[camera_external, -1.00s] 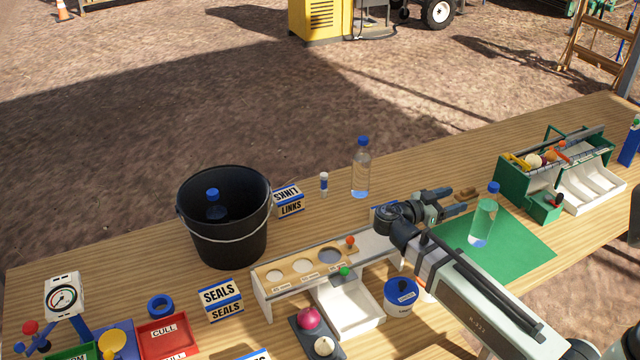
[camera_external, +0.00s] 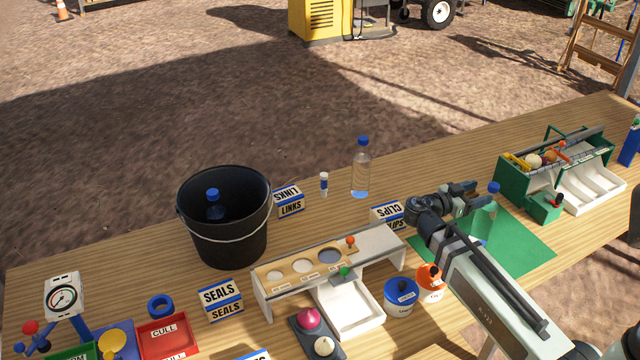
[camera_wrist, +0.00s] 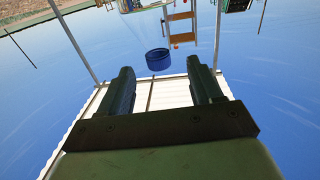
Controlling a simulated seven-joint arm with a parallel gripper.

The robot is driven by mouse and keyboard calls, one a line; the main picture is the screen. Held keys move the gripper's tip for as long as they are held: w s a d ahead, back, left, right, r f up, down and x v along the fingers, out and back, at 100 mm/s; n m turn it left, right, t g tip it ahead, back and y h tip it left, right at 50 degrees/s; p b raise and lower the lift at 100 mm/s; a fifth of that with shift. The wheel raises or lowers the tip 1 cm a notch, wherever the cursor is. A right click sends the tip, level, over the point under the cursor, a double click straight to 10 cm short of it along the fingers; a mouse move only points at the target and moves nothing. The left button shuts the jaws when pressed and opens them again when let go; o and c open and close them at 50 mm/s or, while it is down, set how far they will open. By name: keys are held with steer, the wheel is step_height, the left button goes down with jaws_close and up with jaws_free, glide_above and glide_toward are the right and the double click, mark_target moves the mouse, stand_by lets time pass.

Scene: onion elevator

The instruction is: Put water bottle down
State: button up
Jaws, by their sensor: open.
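A clear water bottle with a blue cap (camera_external: 493,187) stands on the green mat (camera_external: 525,250) at the right of the table; my gripper partly hides it. My gripper (camera_external: 480,195) is open at the bottle's upper part, and I cannot tell whether the bottle is between the fingers. In the wrist view my fingers (camera_wrist: 163,82) are spread, with a blue round cap-like thing (camera_wrist: 158,59) beyond them. A second water bottle (camera_external: 361,175) stands upright at the table's back edge. A third blue-capped bottle (camera_external: 214,205) is inside the black bucket (camera_external: 228,240).
A green tool caddy (camera_external: 515,182) with white trays stands right of the mat. A white rack (camera_external: 375,252), a blue-lidded tub (camera_external: 400,295) and an orange-lidded tub (camera_external: 430,282) lie left of my arm. Label blocks (camera_external: 290,202) stand near the bucket.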

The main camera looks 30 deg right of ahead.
mark_target(489, 189)
steer(key=shift+s+d+r, duration=0.1)
steer(key=shift+s+d, duration=0.1)
steer(key=shift+d, duration=1)
steer(key=shift+s+d, duration=0.15)
steer(key=shift+d, duration=1.05)
steer(key=shift+c, duration=0.5)
jaws_close()
